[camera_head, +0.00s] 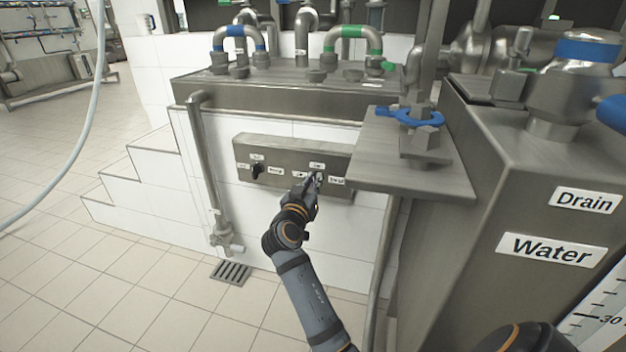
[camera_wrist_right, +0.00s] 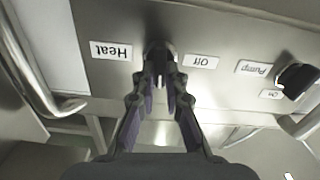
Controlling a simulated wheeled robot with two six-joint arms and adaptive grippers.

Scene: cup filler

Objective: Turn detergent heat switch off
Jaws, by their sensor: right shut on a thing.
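A grey metal control panel (camera_head: 285,148) is fixed to the white tiled wall below the steel tank. It carries two dark rotary switches. My right gripper (camera_head: 317,181) is at the right-hand switch and mostly covers it in the head view. In the right wrist view, which is upside down, my right gripper (camera_wrist_right: 160,76) is shut on the dark heat switch knob (camera_wrist_right: 157,50). The knob sits between the label Heat (camera_wrist_right: 111,50) and the label Off (camera_wrist_right: 201,62). The fingers hide much of it, so I cannot tell its exact setting. My left gripper is not in view.
The other switch (camera_head: 258,171), near a Pump label (camera_wrist_right: 254,68), is to the left on the panel. A vertical pipe (camera_head: 207,160) stands left of the panel. A steel ledge with a blue-handled valve (camera_head: 410,117) juts out at right. Floor at left is open.

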